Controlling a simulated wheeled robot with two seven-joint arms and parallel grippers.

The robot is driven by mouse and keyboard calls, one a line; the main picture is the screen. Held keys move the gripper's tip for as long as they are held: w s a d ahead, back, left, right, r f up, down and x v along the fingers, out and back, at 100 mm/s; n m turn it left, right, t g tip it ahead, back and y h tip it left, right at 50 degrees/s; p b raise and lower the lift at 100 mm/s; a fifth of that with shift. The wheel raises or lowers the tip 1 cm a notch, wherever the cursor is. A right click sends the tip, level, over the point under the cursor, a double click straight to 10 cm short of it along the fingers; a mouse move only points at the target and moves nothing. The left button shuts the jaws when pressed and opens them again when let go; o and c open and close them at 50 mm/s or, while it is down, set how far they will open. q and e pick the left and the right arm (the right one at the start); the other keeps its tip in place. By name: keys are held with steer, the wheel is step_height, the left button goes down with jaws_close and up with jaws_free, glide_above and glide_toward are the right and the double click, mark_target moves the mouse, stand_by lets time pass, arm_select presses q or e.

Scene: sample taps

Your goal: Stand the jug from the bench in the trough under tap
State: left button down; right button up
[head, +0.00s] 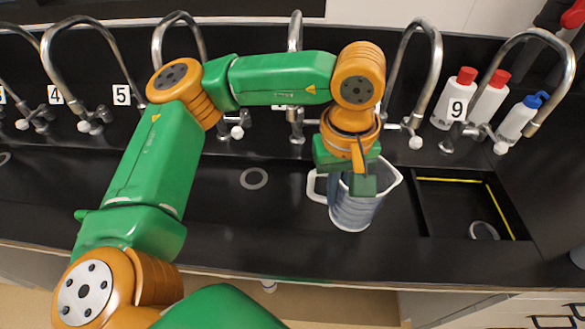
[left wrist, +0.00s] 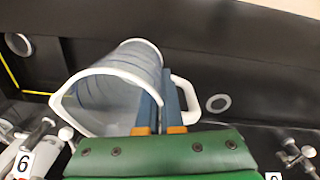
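A translucent blue-grey jug (head: 354,208) with a white rim and handle is upright over the black trough (head: 215,200), left of the recessed basin. My left gripper (head: 360,184) reaches down onto it from above. In the left wrist view the jug (left wrist: 118,88) lies across the picture with its mouth toward the camera. The fingers (left wrist: 160,108) pinch its wall beside the handle, one inside the mouth and one outside. I cannot tell whether the jug's base touches the surface. My right gripper is not in view.
Curved taps line the back, with labels 4 (head: 55,94), 5 (head: 121,95) and 9 (head: 457,109); my arm covers others. A basin with a yellow line (head: 500,211) lies right of the jug. Bottles (head: 455,98) stand back right. A drain ring (head: 254,178) lies left in clear room.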

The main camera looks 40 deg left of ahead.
arm_select(q)
steer(key=w+d+r+n+b, duration=0.1)
steer(key=d+r+n, duration=0.25)
steer(key=n, duration=0.65)
steer(key=d+r+n+b, duration=0.15)
steer(key=d+n, duration=0.25)
steer(key=n, duration=0.5)
steer(key=a+f, duration=0.3)
steer(key=a, duration=0.1)
steer(key=w+a+f, duration=0.1)
steer(key=a+f, duration=0.3)
steer(key=a, duration=0.1)
steer(key=a+f+p, duration=0.1)
steer(key=a+f, duration=0.3)
steer(key=shift+w+a+f, duration=0.15)
steer(key=shift+w, duration=0.1)
steer(key=shift+w+f, duration=0.1)
steer(key=shift+f, duration=0.3)
steer(key=shift+f, duration=0.1)
